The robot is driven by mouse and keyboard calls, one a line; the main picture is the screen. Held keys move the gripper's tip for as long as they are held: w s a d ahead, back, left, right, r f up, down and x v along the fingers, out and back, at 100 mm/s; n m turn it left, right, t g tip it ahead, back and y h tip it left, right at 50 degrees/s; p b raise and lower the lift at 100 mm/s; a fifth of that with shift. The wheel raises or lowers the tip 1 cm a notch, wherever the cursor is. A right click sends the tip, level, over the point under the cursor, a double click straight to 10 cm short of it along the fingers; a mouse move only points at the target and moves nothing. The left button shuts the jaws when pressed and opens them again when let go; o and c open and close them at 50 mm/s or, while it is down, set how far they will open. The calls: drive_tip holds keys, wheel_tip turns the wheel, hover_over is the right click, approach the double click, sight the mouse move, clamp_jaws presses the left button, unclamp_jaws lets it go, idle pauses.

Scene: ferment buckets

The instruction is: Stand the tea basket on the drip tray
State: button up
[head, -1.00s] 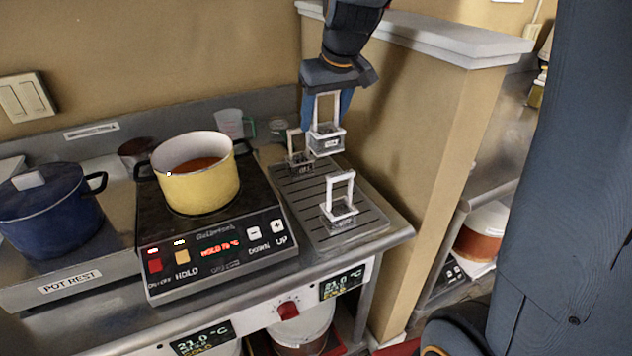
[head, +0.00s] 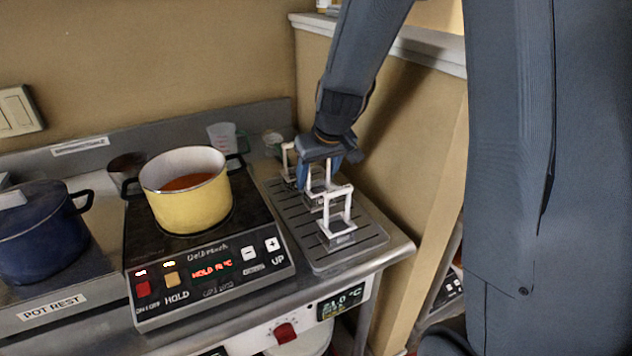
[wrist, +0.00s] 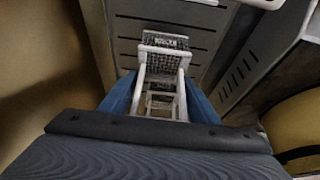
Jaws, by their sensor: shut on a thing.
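My gripper (head: 320,176) points down over the drip tray (head: 340,260), its blue fingers shut on the white handle of a tea basket (head: 316,203). This basket is upright, low over the middle of the tray, between two similar baskets. I cannot tell whether its base touches the tray. One other basket (head: 338,238) stands in front on the tray, and another (head: 288,172) stands at the back, partly hidden. In the wrist view, white handle bars show between my fingers (wrist: 160,105), with a labelled mesh basket just above them in the picture.
An induction hob (head: 215,270) with a yellow pot (head: 188,205) stands left of the tray. A blue pot (head: 38,235) is farther left. A measuring cup (head: 224,137) is behind. A tan partition (head: 400,150) rises close on the right. The tray's front strip is bare.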

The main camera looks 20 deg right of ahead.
drive_tip(key=shift+f, duration=0.9)
drive_tip(key=shift+f, duration=0.1)
drive_tip(key=o, duration=1.3)
drive_tip(key=shift+c, duration=0.2)
drive_tip(key=shift+r, duration=0.45)
drive_tip(key=a+b+v, duration=0.1)
drive_tip(key=b+v, duration=0.1)
drive_tip(key=v, duration=0.9)
drive_tip(key=s+f+g, duration=0.1)
drive_tip(key=s+f, duration=0.3)
drive_tip(key=s, duration=0.1)
drive_tip(key=s+f+m+g, duration=0.1)
drive_tip(key=s+f, duration=0.3)
drive_tip(key=s, duration=0.2)
drive_tip(key=s+d+f+m+g, duration=0.1)
drive_tip(key=s+f, duration=0.2)
drive_tip(key=s, duration=0.3)
drive_tip(key=shift+d+f+g+h, duration=0.1)
drive_tip(key=shift+f+g+h, duration=0.3)
